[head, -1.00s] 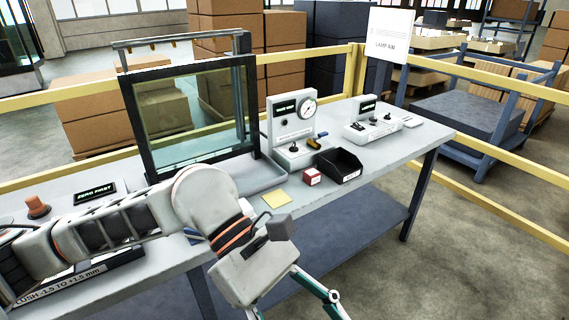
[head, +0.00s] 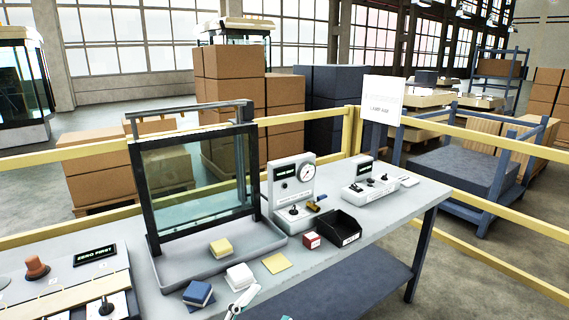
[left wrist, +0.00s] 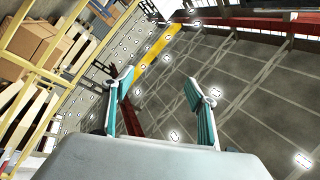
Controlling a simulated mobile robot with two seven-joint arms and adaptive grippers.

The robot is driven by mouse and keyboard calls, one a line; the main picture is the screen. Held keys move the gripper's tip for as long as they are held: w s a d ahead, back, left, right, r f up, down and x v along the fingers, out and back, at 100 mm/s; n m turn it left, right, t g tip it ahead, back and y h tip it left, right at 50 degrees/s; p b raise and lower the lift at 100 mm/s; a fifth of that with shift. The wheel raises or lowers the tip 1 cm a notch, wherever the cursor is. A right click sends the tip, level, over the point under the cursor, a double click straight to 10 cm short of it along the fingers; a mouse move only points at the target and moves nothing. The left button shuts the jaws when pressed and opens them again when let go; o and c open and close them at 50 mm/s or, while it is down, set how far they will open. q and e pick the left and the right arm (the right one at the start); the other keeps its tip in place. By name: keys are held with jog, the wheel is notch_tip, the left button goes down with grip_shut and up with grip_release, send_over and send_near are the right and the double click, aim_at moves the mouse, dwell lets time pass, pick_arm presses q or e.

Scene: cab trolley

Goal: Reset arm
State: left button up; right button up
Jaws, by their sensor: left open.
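My left gripper (left wrist: 162,95) is open and empty in the left wrist view, its two teal fingers apart against the far hall. The rest of the left arm is out of that view. My right gripper is not in view.
On the bench stand a framed glass panel (head: 195,185), a gauge unit (head: 292,190), a black bin (head: 338,228) and a red box (head: 311,240). Yellow, white and blue blocks (head: 198,294) lie near the front. Yellow rails (head: 300,118) run behind.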

pick_arm(q)
jog(key=s+a+f+n+g+y, duration=0.15)
jog(key=a+f+n+y, duration=0.25)
jog(key=f, duration=0.4)
jog(key=s+a+f+n+y, duration=0.25)
jog(key=a+f+n, duration=0.2)
jog(key=f, duration=0.35)
jog(key=s+a+f+n+g+y, duration=0.2)
jog(key=s+a+f, duration=0.2)
jog(key=s+f, duration=0.2)
jog(key=s+a+f+n+g+y, duration=0.2)
jog(key=s+f, duration=0.4)
jog(key=f, duration=0.3)
jog(key=shift+s+a+f+n+g+p, duration=0.15)
jog(key=shift+a+f+n+g+p, duration=0.35)
jog(key=shift+a, duration=0.45)
